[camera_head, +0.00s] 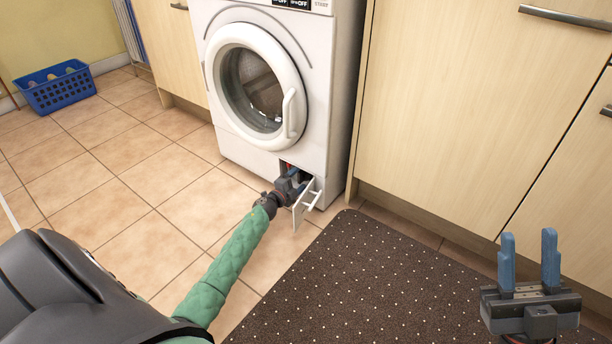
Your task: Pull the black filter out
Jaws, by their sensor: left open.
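The washing machine's small filter opening (288,166) is at the lower right of its front, with its white flap (304,205) swung open. My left gripper (293,173) is at this opening, its blue fingers partly inside it. The black filter cannot be made out; the gripper and the opening's edges hide that spot. The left gripper is open, but I cannot tell whether its fingers are around the filter. My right gripper (529,260) is at the lower right, its two blue fingers pointing up, apart and empty.
The white washing machine (228,112) has its round door (255,85) shut. Wooden cabinets (440,110) stand to its right. A dark dotted mat (350,285) covers the floor in front. A blue basket (62,95) stands at the far left. The tiles (100,190) between are clear.

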